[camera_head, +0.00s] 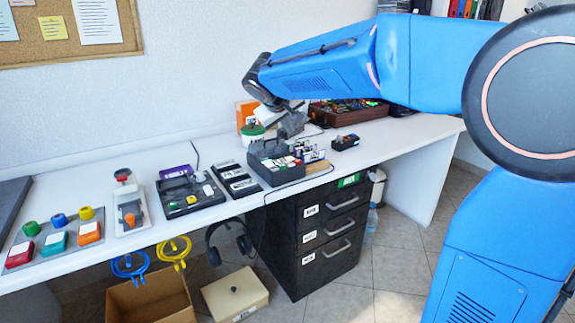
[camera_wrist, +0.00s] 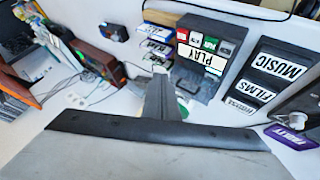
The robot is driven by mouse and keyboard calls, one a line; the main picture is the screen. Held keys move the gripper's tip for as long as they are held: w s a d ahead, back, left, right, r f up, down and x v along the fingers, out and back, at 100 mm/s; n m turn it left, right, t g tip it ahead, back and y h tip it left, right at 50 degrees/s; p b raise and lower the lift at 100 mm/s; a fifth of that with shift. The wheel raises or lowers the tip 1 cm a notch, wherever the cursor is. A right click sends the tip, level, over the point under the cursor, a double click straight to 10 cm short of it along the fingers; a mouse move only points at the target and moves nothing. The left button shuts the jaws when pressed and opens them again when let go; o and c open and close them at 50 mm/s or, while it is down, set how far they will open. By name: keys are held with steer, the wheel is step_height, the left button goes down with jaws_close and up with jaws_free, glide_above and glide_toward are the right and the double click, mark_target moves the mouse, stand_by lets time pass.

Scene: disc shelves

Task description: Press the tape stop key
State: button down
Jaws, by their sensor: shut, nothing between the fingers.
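The tape player (camera_head: 268,179) is a dark box on the white desk, below my gripper in the head view. In the wrist view the tape player (camera_wrist: 203,88) has a row of small keys (camera_wrist: 210,43) in red, white, green and dark, with a white label reading PLAY (camera_wrist: 201,58). The key markings are too small for me to tell which is stop. My gripper (camera_head: 292,128) is shut and empty, above and behind the player. In the wrist view its closed fingers (camera_wrist: 160,97) point toward the player's left side, apart from the keys as far as I can tell.
Black cases marked MUSIC and FILMS (camera_wrist: 270,75) lie beside the player. A small dark box (camera_head: 345,142) stands to its right. A brown crate (camera_head: 350,112) is behind. Drawers (camera_head: 320,238) stand below.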

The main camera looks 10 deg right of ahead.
mark_target(289, 165)
steer(key=shift+d+f, duration=0.1)
steer(key=shift+f, duration=4.3)
steer(key=shift+f, duration=0.85)
steer(key=shift+r, duration=0.85)
steer(key=shift+r, duration=0.1)
steer(key=shift+r, duration=2.45)
steer(key=shift+s, duration=0.1)
